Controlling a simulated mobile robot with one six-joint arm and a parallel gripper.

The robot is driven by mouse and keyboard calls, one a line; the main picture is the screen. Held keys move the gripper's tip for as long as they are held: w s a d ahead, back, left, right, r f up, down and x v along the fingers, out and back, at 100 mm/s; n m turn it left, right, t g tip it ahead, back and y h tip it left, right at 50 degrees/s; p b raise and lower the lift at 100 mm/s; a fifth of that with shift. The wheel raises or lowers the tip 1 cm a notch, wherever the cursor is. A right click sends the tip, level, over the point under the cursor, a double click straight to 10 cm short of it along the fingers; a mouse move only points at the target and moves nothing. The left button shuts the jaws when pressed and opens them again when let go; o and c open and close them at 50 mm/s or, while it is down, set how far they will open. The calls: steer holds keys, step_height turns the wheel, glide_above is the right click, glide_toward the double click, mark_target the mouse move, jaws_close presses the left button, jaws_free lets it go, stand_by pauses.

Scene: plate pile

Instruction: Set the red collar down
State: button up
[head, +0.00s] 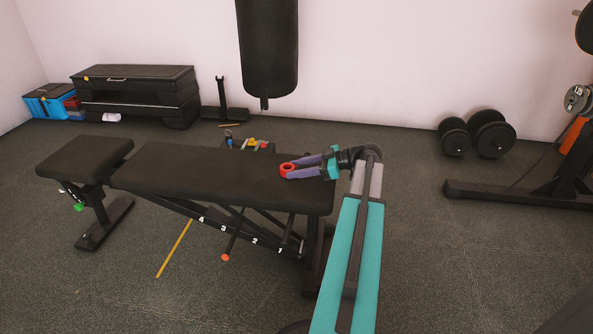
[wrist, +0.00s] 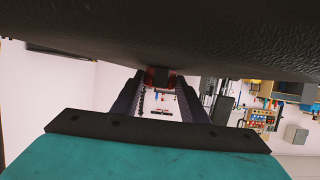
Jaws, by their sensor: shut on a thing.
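The red collar (head: 287,170) is a small ring at the right part of the black bench pad (head: 190,168). My gripper (head: 291,171), with purple fingers, is shut on it, reaching in from the right. The dark pad (wrist: 150,45) fills the top of that view, very close to the collar and fingers. The collar is at or just above the pad; I cannot tell whether it touches.
The pad is bare left of the collar. A black punching bag (head: 267,45) hangs behind the bench. Small coloured items (head: 252,145) show behind the pad's far edge.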

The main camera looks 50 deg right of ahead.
steer(key=shift+f, duration=0.5)
steer(key=c, duration=0.3)
steer(key=o, duration=1.4)
steer(key=shift+a, duration=0.1)
steer(key=shift+r, duration=0.1)
steer(key=shift+r+p, duration=0.35)
steer(key=shift+r, duration=0.1)
steer(key=p+v, duration=0.4)
steer(key=v, duration=0.7)
steer(key=shift+r, duration=0.15)
steer(key=shift+s+d+r, duration=0.15)
steer(key=shift+s+d, duration=0.2)
steer(key=shift+s, duration=0.1)
steer(key=shift+w, duration=0.1)
